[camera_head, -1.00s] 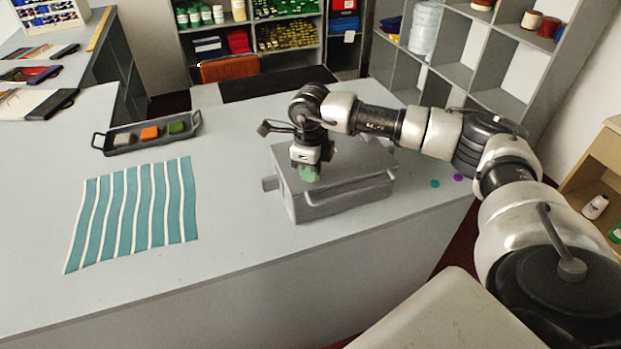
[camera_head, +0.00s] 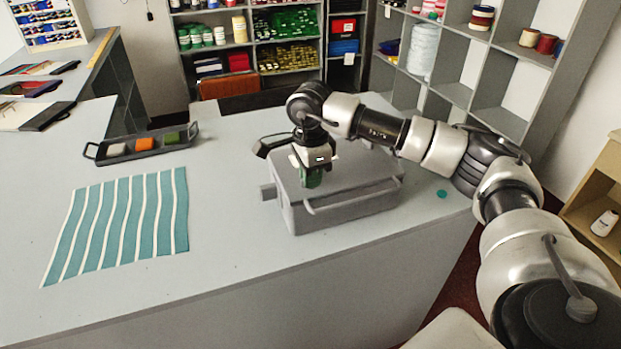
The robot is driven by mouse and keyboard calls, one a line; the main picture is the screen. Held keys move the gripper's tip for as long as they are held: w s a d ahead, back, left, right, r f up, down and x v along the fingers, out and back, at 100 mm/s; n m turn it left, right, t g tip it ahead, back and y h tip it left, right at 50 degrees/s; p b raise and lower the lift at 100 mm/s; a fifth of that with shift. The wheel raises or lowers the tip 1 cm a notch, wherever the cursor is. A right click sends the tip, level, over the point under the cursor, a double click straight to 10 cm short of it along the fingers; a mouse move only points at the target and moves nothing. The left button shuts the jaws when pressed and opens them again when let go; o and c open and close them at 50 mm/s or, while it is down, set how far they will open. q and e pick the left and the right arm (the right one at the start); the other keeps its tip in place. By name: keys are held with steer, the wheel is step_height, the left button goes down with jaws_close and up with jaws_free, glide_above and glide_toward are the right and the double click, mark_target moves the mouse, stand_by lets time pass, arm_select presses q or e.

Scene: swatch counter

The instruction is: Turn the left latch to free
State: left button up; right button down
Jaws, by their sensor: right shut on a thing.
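A grey lidded box (camera_head: 325,220) stands near the front edge of the counter. A small grey tab (camera_head: 268,192) sticks out at its left end, and a bar runs along its front. My right gripper (camera_head: 313,183) points down at the left part of the box and is shut on a green piece (camera_head: 313,177). I cannot tell for sure whether this piece is the left latch, or how it is turned. The gripper and wrist hide part of the lid and anything behind them. My left gripper is not in view.
A striped teal cloth (camera_head: 120,228) lies flat on the counter (camera_head: 225,240) to the left. A dark tray (camera_head: 95,152) with coloured blocks is behind it. A teal disc (camera_head: 442,193) lies right of the box. Shelves (camera_head: 480,75) stand behind.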

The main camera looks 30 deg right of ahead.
stand_by(0.5)
steer(key=c, duration=1.2)
jaws_free()
steer(key=shift+o, duration=0.2)
steer(key=shift+r, duration=0.1)
step_height(320, 180, up, 11)
steer(key=b, duration=0.2)
steer(key=shift+f, duration=0.2)
